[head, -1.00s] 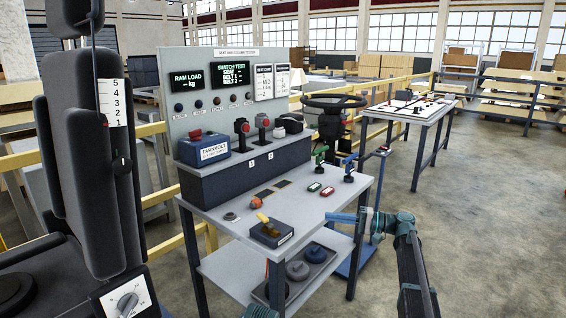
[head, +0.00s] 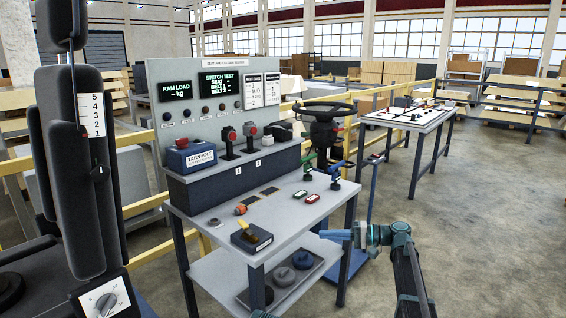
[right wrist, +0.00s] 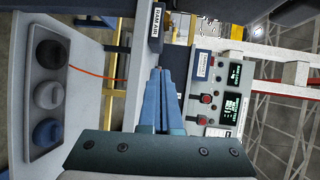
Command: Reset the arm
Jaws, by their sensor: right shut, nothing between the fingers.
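My right gripper (head: 322,234) has blue fingers pressed together with nothing between them. In the head view it is in front of the right end of the grey workbench (head: 290,215), pointing left; I cannot tell the exact gap. In the right wrist view the shut fingers (right wrist: 160,72) point toward the bench and its panel, which appear turned sideways. My right arm (head: 408,270) comes up from the bottom right. Only a small teal piece, probably of my left arm, shows at the bottom edge; the left gripper is not visible.
The bench holds a black box with a yellow lever (head: 250,238), an orange knob (head: 240,209) and green and blue levers. A tray of round weights (head: 278,283) is on the lower shelf. A black seat (head: 85,180) stands left. Open floor (head: 480,240) lies right.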

